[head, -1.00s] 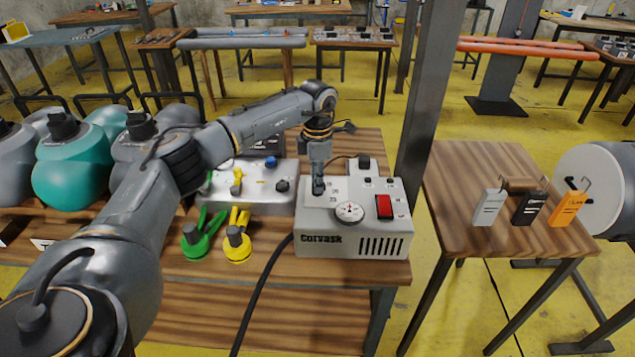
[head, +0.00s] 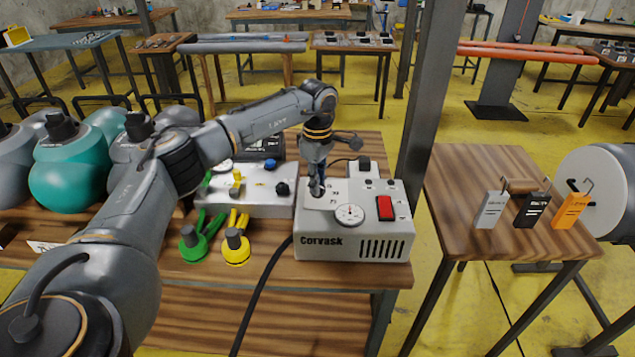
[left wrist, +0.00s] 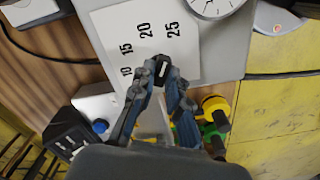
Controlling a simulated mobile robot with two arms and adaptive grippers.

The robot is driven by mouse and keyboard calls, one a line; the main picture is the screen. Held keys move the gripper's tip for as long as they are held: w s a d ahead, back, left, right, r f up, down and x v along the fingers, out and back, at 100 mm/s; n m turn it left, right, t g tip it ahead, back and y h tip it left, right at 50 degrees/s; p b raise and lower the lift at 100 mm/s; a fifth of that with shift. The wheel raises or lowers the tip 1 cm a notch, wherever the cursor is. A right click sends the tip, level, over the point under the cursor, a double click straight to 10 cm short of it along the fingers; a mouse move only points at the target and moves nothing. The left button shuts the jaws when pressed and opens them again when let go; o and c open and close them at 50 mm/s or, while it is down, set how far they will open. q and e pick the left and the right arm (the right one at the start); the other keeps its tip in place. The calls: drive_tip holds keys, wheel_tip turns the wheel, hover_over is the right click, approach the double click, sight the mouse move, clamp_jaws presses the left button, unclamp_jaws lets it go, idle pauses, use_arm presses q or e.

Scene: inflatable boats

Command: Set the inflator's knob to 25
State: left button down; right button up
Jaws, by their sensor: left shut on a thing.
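The inflator (head: 330,243) is a light grey box marked "Corvask" on the wooden bench, with a round dial (head: 349,215) and a red switch (head: 385,207) on top. My left gripper (head: 316,189) comes down onto its top, left of the dial. In the left wrist view, my left gripper (left wrist: 166,74) is shut on the dark knob (left wrist: 162,69), whose white mark shows between the fingertips. The scale plate (left wrist: 150,45) reads 10, 15, 20, 25. The mark points roughly toward 20 to 25; I cannot tell the exact setting. My right gripper is out of view.
A second grey device (head: 255,195) stands left of the inflator, with green (head: 193,243) and yellow (head: 237,246) hose fittings before it. A black hose (head: 262,285) hangs over the front edge. A dark post (head: 425,110) rises right behind the inflator.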

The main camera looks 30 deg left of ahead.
use_arm(q)
drive_tip(key=shift+r, duration=0.1)
idle(0.3)
drive_tip(key=c, duration=1.3)
unclamp_jaws()
wheel_tip(320, 180, up, 12)
drive_tip(key=shift+f, duration=0.1)
